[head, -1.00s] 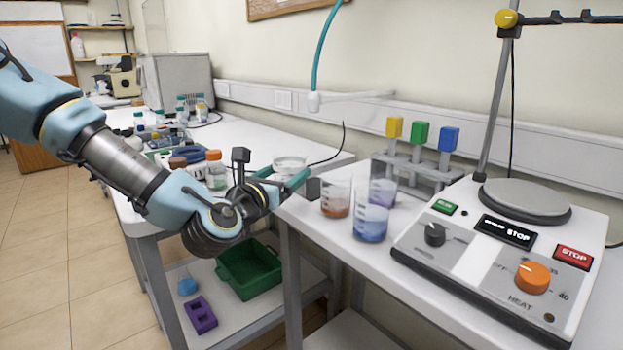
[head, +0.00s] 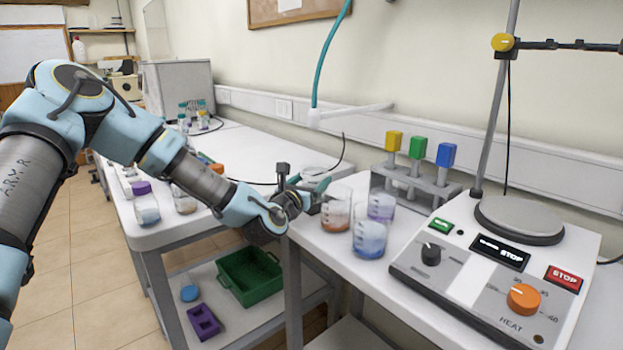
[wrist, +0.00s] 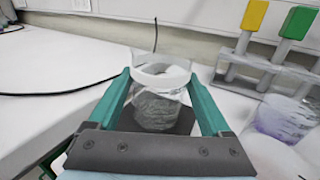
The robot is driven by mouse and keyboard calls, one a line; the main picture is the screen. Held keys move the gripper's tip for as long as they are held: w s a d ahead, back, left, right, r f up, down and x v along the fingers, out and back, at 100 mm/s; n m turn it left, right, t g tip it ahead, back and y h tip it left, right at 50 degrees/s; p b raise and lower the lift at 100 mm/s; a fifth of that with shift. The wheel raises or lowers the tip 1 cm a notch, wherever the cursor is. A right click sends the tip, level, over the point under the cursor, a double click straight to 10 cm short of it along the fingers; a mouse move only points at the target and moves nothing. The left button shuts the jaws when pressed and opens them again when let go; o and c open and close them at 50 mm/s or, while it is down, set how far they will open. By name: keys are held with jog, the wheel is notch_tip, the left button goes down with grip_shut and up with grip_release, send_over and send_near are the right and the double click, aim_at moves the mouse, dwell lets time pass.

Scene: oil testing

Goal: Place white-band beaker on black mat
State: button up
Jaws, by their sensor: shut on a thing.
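The white-band beaker (wrist: 157,103) is clear glass with a white ring near its top. It stands roughly upright between the two teal fingers of my gripper (wrist: 160,88), which are shut on it. In the head view my gripper (head: 318,186) is at the left end of the right table, and the beaker's rim (head: 318,173) shows just above the fingers. The black mat (wrist: 186,119) shows as a dark patch behind and below the beaker, mostly hidden. I cannot tell whether the beaker touches it.
Beakers with brown (head: 335,220), purple (head: 381,207) and blue (head: 369,240) contents stand close to the right of my gripper. Behind them is a rack (head: 415,183) with coloured blocks. A hot plate (head: 490,270) fills the right side. A black cable (head: 343,150) lies behind.

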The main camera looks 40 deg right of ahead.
jog(key=shift+f, duration=0.1)
jog(key=shift+f+b, duration=0.15)
jog(key=shift+b, duration=0.15)
jog(key=o, duration=1.2)
jog(key=shift+r+p, duration=0.3)
jog(key=b+v, duration=0.3)
jog(key=v, duration=0.9)
jog(key=shift+a+f, duration=0.1)
